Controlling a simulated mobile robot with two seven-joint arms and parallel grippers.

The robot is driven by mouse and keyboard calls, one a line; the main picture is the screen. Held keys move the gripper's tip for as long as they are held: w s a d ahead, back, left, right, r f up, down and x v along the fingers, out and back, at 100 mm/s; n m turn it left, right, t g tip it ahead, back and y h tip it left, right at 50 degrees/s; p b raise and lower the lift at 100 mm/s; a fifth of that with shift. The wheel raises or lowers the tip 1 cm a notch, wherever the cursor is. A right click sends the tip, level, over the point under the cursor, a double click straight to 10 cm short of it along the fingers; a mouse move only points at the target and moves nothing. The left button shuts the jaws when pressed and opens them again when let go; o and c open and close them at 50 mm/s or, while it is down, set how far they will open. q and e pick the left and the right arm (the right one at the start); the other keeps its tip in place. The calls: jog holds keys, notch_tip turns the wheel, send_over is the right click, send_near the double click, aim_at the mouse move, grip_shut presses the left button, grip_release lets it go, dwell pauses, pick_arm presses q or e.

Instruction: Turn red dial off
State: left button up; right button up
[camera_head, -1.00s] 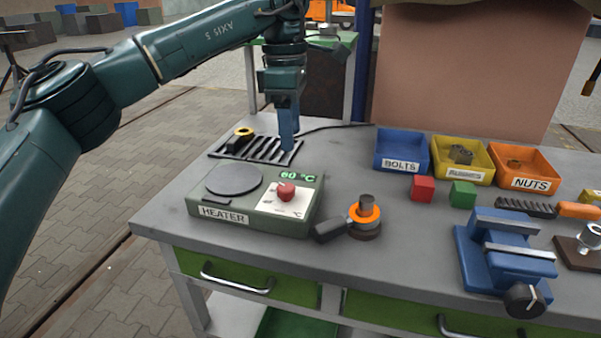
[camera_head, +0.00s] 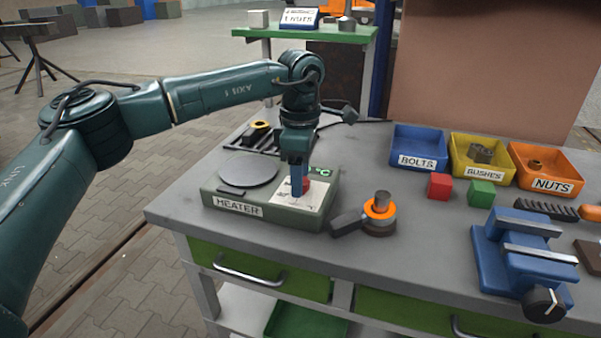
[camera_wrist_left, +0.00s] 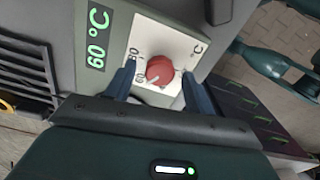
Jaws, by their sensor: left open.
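The red dial (camera_wrist_left: 160,70) sits on a white panel (camera_wrist_left: 180,45) of the green heater (camera_head: 225,213). In the left wrist view a white mark on the dial points toward the lower left, near the printed 60. The green display (camera_wrist_left: 97,38) reads 60 °C. My left gripper (camera_wrist_left: 160,88) is open, its blue fingers on either side of the dial; whether they touch it I cannot tell. In the head view the left gripper (camera_head: 296,190) points down at the panel and hides most of the dial (camera_head: 306,185). My right gripper is not in view.
A round hot plate (camera_head: 248,172) is on the heater's left. An orange-ringed part (camera_head: 380,208) stands right of the heater. Blue, yellow and orange bins (camera_head: 535,187) and a blue vise (camera_head: 515,255) are farther right. A black rack (camera_head: 270,139) lies behind.

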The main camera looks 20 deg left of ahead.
pick_arm(q)
jog(key=shift+f, duration=0.1)
jog(key=shift+c, duration=0.4)
jog(key=c, duration=0.9)
